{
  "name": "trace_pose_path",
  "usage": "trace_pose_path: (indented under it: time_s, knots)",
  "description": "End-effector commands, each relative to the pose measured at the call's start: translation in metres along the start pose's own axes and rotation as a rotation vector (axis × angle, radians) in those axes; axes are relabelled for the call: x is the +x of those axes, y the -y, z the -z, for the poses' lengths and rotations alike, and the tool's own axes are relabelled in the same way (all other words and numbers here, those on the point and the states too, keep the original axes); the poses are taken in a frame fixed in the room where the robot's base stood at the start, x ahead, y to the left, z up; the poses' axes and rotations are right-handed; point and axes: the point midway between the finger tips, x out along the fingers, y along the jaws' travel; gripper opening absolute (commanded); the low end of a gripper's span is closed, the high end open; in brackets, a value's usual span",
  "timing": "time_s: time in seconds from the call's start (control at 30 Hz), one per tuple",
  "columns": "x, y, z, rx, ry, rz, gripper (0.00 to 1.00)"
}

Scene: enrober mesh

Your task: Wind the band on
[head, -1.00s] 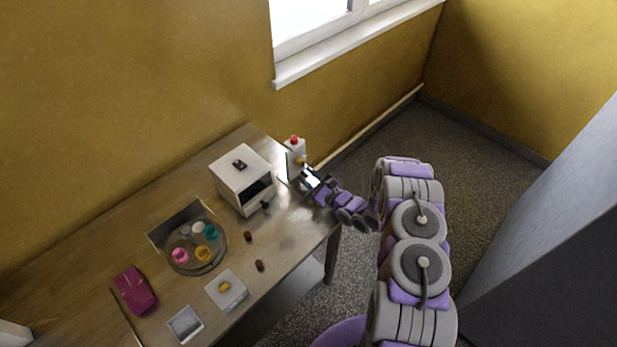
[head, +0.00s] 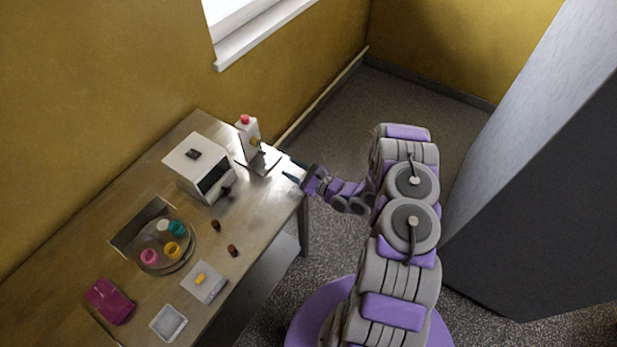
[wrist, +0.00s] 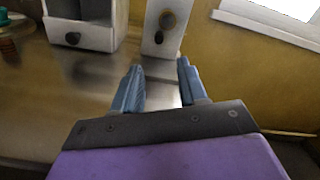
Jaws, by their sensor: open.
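A white upright device (head: 247,138) with a red top (head: 245,119) stands at the table's far right end. The device stands beyond the fingertips.
A white box (head: 200,165) with a dark front opening and knob stands left of the device. A round tray (head: 150,267) holds several coloured pots. Two small brown pieces, a white plate (head: 212,293) with a yellow item, a pale dish (head: 168,323) and a magenta object (head: 110,301) lie nearer.

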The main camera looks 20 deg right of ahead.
Motion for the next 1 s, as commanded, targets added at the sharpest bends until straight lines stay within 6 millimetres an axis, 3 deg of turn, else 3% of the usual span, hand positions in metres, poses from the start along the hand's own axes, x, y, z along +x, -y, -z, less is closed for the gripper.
trace_pose_path:
  time_s: [0.2,0.4,0.87,1.0]
  knots:
    - [-0.036,0.001,0.001,-0.001,0.000,0.002,0.42]
    - [-0.056,0.000,0.001,-0.001,0.000,0.001,0.42]
    - [-0.062,-0.001,0.001,-0.002,0.001,-0.001,0.42]
    - [-0.061,0.002,0.003,-0.074,-0.001,0.002,0.42]
